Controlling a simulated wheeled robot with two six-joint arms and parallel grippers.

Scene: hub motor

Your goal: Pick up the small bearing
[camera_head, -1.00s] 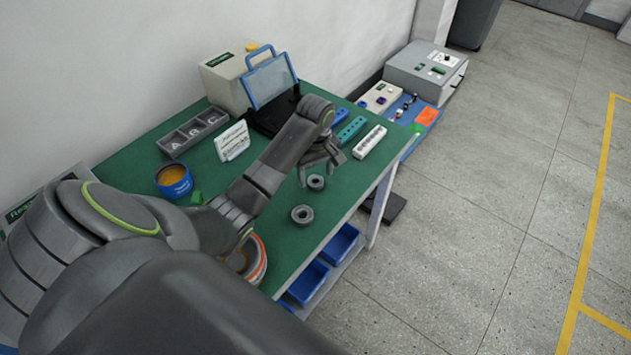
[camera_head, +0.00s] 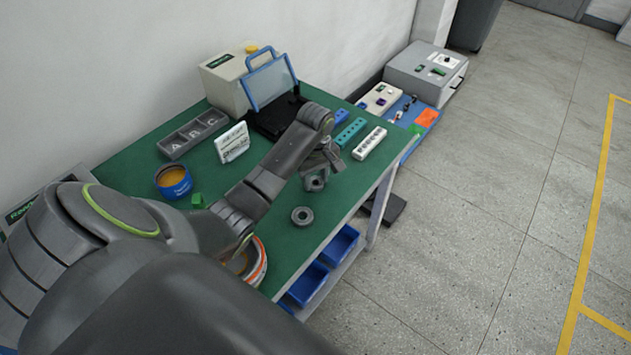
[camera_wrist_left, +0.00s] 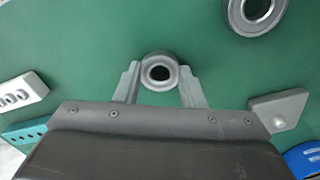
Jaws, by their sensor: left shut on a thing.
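The small bearing (camera_head: 315,185) is a grey ring with a dark hole, at the right part of the green table. My left gripper (camera_head: 317,174) is over it and shut on it. In the left wrist view the small bearing (camera_wrist_left: 159,72) sits between the tips of the two fingers of my left gripper (camera_wrist_left: 159,82). Its lower side faces the gripper body. Whether it touches the table cannot be told. A larger grey bearing (camera_head: 302,216) lies flat on the table nearby, and it also shows in the left wrist view (camera_wrist_left: 258,14). My right gripper is out of view.
A white block with holes (camera_head: 369,143) and a teal block (camera_head: 350,132) lie toward the right table edge. Blue bins (camera_head: 308,283) are below the table edge.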

